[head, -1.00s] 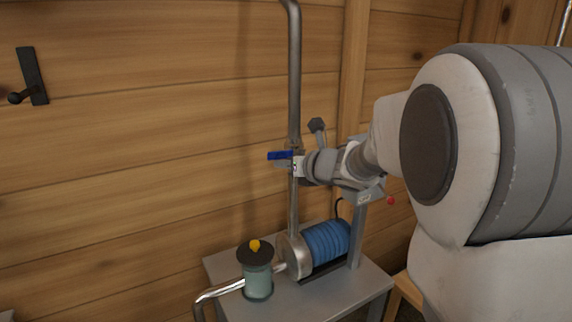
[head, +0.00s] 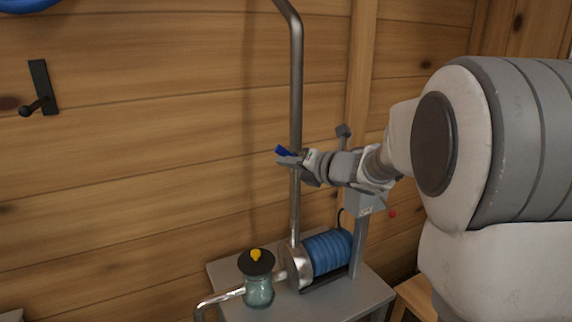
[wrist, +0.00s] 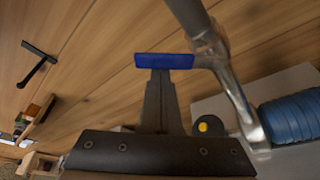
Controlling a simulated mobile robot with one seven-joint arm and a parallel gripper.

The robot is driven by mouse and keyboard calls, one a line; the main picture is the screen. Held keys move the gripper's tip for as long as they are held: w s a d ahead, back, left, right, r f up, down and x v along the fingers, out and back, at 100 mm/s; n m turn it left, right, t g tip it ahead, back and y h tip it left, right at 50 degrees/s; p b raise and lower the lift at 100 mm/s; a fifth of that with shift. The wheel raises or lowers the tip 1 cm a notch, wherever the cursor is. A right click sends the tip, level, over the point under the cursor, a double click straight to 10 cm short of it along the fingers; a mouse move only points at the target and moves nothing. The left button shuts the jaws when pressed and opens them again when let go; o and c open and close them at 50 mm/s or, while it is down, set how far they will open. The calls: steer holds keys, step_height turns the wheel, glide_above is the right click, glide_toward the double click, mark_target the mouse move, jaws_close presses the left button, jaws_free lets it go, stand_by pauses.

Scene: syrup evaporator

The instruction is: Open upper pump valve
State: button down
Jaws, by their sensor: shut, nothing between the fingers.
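The upper valve has a blue lever handle (head: 284,151) on the vertical steel pipe (head: 295,95) above the pump. In the wrist view the blue handle (wrist: 165,61) lies across the fingertips, its right end close to the pipe's valve body (wrist: 208,52). My gripper (head: 290,160) is at the handle from the right, and its dark fingers (wrist: 159,75) are shut together with nothing between them. The fingertips appear to meet the handle's near edge; actual contact is hard to tell. The gripper partly hides the valve body in the head view.
The blue-ribbed pump motor (head: 328,252) and a glass filter jar (head: 258,285) with a yellow knob stand on a grey table (head: 350,302) below. A grey box (head: 365,203) on a post is close under my arm. A black hook (head: 39,90) is on the wooden wall.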

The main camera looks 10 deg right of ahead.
steer(key=d+r+m, duration=0.1)
steer(key=m, duration=0.1)
steer(key=d+m+y, duration=0.1)
steer(key=m, duration=0.1)
steer(key=w+d+r+m+t+y, duration=0.1)
steer(key=m, duration=0.1)
steer(key=shift+r, duration=0.35)
steer(key=shift+d+r+b, duration=0.15)
steer(key=shift+d+b, duration=0.1)
steer(key=shift+b, duration=0.1)
stand_by(0.4)
